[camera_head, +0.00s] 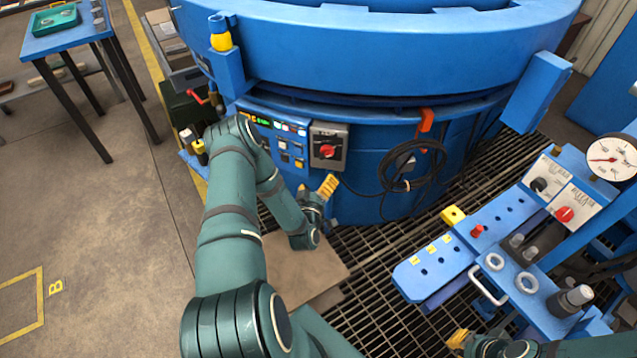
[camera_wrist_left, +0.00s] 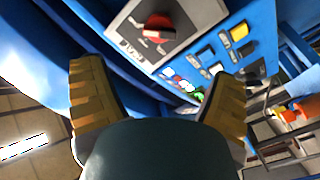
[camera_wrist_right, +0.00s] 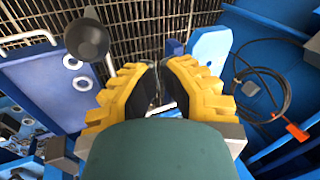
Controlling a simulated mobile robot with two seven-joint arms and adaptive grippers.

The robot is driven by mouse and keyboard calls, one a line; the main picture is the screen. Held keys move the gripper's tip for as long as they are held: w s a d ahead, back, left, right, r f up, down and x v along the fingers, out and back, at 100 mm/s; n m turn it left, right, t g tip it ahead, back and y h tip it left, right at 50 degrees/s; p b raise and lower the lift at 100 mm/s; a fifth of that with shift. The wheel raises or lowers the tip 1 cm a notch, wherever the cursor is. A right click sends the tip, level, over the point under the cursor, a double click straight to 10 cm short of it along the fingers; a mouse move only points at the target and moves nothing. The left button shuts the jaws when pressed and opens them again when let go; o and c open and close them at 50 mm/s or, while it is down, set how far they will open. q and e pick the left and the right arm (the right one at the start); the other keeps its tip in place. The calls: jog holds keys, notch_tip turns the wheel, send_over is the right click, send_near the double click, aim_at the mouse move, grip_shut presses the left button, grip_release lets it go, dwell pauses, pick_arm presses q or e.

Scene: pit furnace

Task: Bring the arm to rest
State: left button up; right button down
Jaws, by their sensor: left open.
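My left arm reaches across the middle of the head view. Its gripper (camera_head: 328,187) hangs in front of the blue furnace body, just below the control panel. In the left wrist view its yellow fingers (camera_wrist_left: 158,92) are wide apart with nothing between them. The red rotary switch (camera_wrist_left: 158,28) and the panel buttons (camera_wrist_left: 195,75) show beyond them. My right gripper (camera_head: 458,338) is low at the bottom edge of the head view, beside the blue stand. In the right wrist view its fingertips (camera_wrist_right: 158,68) are together, and no held object shows.
The blue furnace (camera_head: 375,60) fills the top middle, with a coiled black cable (camera_head: 410,165) on its side. A blue stand with a gauge (camera_head: 612,158) and knobs is at the right. A blue table with a green tray (camera_head: 54,20) is at upper left. The floor at left is clear.

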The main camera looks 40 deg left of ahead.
pick_arm(q)
jog(key=w+d+f+m+g+h, duration=0.15)
jog(key=d+m+g+h, duration=0.55)
jog(key=d, duration=1.2)
jog(key=s+d+r+m+g+h, duration=0.2)
jog(key=s+d+g+h, duration=0.1)
jog(key=s+d, duration=0.4)
jog(key=s+d+r+m+g+h, duration=0.1)
jog(key=s+d+m+g+h, duration=0.2)
jog(key=s+d, duration=0.5)
jog(key=shift+s+d+r+g, duration=0.2)
jog(key=shift+s+r+g, duration=0.1)
jog(key=shift+s+r, duration=0.05)
